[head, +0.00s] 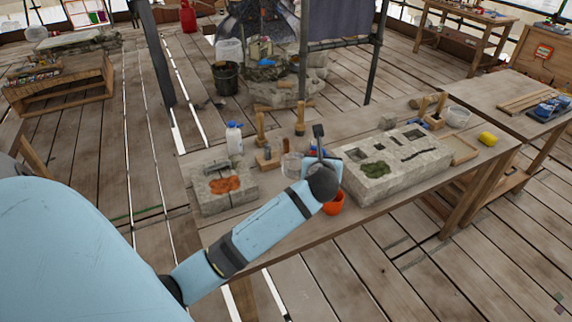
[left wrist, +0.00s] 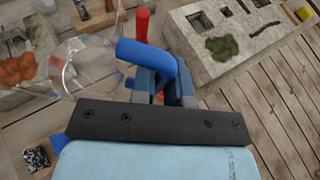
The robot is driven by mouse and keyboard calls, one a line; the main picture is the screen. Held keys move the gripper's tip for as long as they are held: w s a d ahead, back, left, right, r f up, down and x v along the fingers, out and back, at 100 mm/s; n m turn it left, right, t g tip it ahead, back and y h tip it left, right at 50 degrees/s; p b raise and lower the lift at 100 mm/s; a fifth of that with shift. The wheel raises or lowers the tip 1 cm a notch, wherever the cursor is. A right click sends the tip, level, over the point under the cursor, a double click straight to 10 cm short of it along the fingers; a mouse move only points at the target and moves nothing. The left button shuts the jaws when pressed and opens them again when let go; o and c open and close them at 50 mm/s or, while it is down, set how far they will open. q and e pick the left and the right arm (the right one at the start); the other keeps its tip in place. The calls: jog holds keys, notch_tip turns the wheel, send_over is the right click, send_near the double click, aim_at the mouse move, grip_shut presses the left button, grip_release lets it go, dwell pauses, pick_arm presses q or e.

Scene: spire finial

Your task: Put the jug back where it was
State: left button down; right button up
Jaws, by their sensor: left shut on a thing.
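The clear jug (head: 291,166) is over the wooden workbench, between a small stone block and a large one, partly hidden by my left arm in the head view. In the left wrist view, the clear jug body (left wrist: 82,68) is at the left and its thick blue handle (left wrist: 145,53) runs into my left gripper (left wrist: 166,85). The gripper is shut on this handle. I cannot tell whether the jug's base touches the bench. My right gripper is in neither view.
The small stone block with an orange patch (head: 222,188) is to the left; the large mossy block (head: 398,165) is to the right. A white bottle (head: 234,138) and wooden mallets (head: 261,128) stand behind.

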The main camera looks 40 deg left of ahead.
pick_arm(q)
jog(key=shift+s+a+f, duration=0.1)
jog(key=shift+a, duration=0.2)
jog(key=shift+f+b, duration=0.65)
jog(key=shift+f, duration=9.1)
jog(key=shift+f, duration=0.1)
jog(key=c, duration=1.1)
grip_release()
